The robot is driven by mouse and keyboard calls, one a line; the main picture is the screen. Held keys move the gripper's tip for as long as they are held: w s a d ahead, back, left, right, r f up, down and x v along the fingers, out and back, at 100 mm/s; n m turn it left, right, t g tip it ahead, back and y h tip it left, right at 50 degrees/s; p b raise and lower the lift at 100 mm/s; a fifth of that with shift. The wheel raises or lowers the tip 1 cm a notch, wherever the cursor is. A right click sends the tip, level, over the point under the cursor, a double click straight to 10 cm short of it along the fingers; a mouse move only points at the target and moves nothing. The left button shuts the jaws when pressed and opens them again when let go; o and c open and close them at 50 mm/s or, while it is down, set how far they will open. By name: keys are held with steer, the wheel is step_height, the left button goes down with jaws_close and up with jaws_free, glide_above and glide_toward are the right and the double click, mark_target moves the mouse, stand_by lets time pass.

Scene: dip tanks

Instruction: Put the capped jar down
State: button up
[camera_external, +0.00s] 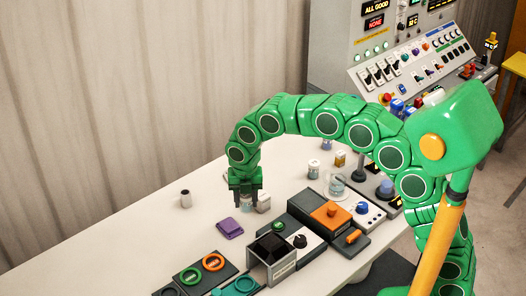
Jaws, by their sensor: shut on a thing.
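My gripper (246,198) is at the end of the green arm, pointing down, low over the white table. It is shut on a small pale jar (247,206), mostly hidden between the dark fingers. Only a little of the jar shows, so its cap and whether its base touches the table cannot be told. A small whitish block-like thing (264,204) is just right of the fingers.
A purple pad (230,228) lies just in front of the gripper. A dark open-topped box (272,255) and an orange-topped unit (330,216) are nearby. A small jar (186,199) stands alone at left, with bare white table (130,238) around it. A capped jar (313,169) stands behind right.

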steer(key=w+a+f, duration=0.1)
steer(key=f, duration=0.1)
steer(key=w+a+f, duration=0.1)
steer(key=a, duration=0.1)
steer(key=w+a+f, duration=0.1)
steer(key=a+f, duration=0.1)
steer(key=shift+f, duration=0.35)
steer(key=shift+w+a+f, duration=0.2)
steer(key=shift+a+f, duration=0.2)
steer(key=shift+f, duration=1.7)
steer(key=o, duration=1.1)
steer(key=shift+f, duration=0.1)
step_height(320, 180, up, 12)
steer(key=shift+r, duration=0.1)
